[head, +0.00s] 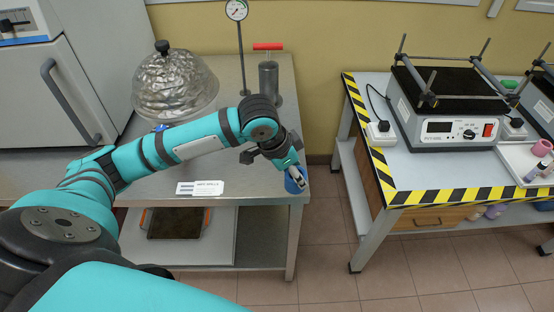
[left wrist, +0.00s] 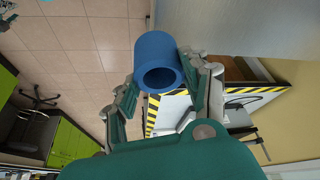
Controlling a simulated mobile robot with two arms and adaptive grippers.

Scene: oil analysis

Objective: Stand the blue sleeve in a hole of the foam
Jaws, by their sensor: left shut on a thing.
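The blue sleeve (left wrist: 158,52) is a short hollow tube, held between the fingers of my left gripper (left wrist: 168,82). In the left wrist view its open end faces the camera. In the head view the sleeve (head: 292,186) is partly hidden by the gripper (head: 296,178), at the right front corner of the steel table, over or just past its edge; I cannot tell its exact height. My right gripper is not in view. I cannot make out foam with holes in either view.
The steel table (head: 225,185) holds a foil-covered dome (head: 175,85), a gauge on a stand (head: 237,12) and a grey cylinder with a red handle (head: 268,78). Across a floor gap (head: 320,225), a striped-edge table (head: 420,172) carries a shaker (head: 455,120) and a white tray (head: 515,160).

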